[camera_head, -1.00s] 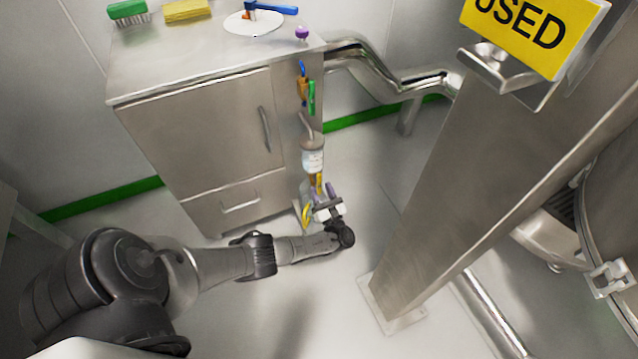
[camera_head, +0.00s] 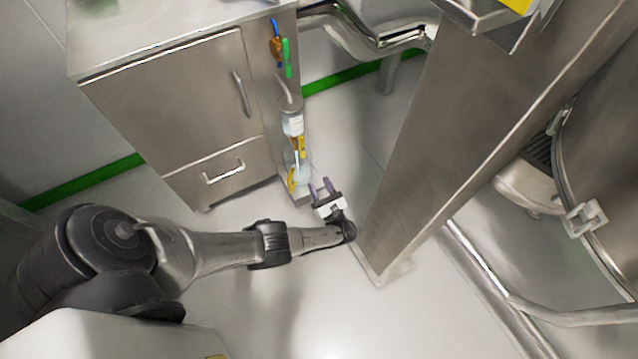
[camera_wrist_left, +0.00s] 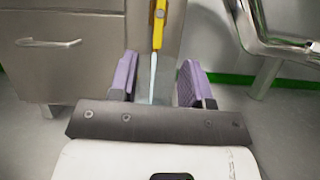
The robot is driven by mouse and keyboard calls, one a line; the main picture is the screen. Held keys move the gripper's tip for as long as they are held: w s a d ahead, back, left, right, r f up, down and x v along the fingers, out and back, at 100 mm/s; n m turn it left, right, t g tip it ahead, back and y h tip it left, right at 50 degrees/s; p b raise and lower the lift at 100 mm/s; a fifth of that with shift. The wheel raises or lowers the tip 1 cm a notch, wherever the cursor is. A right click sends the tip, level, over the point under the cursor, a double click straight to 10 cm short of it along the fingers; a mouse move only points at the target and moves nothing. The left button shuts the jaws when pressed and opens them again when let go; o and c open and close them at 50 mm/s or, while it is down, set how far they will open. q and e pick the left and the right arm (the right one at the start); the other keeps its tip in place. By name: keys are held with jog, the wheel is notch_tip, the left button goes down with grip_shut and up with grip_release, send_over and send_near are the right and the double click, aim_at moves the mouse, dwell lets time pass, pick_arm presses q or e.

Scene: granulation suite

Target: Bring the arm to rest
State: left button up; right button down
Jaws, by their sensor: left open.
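My left arm reaches in from the left in the head view, stretched low across the floor. My left gripper (camera_head: 321,189) is at its end, to the right of the cabinet's lower corner. Its two purple fingers stand apart with nothing between them. In the left wrist view the open gripper (camera_wrist_left: 157,82) points toward the cabinet's narrow side, where a yellow item with a pale rod below it shows beyond the fingers. My right gripper is in neither view.
A steel cabinet (camera_head: 172,101) stands at the left. A broad steel column (camera_head: 437,130) rises close to the right of the gripper. Bare floor (camera_head: 260,313) lies in front.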

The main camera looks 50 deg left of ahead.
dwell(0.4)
pick_arm(q)
jog(key=s+d+r+n+g+h+p, duration=0.4)
jog(key=s+d+r+n+h+p, duration=0.65)
jog(key=p, duration=0.85)
jog(key=s+d+r+n+t+h+p, duration=0.1)
jog(key=s+r+n+h+p, duration=0.15)
jog(key=r, duration=0.35)
jog(key=s+d+r+n+h+p, duration=0.1)
jog(key=s+d+r+h+p, duration=0.2)
jog(key=r, duration=0.4)
jog(key=s+r+n+t+h+p, duration=0.1)
jog(key=s+r+n+h+p, duration=0.1)
jog(key=s+r+p, duration=0.3)
jog(key=d+r+n+t+h+p, duration=0.1)
jog(key=d+r+h+p, duration=0.1)
jog(key=r+p, duration=1.9)
jog(key=s+d+r+n+t+h+p, duration=0.1)
jog(key=r+h+p, duration=0.1)
jog(key=r+p, duration=2)
notch_tip(320, 180, up, 12)
jog(key=shift+s+d+f+n, duration=0.2)
jog(key=shift+d+n, duration=0.1)
jog(key=shift+d, duration=0.05)
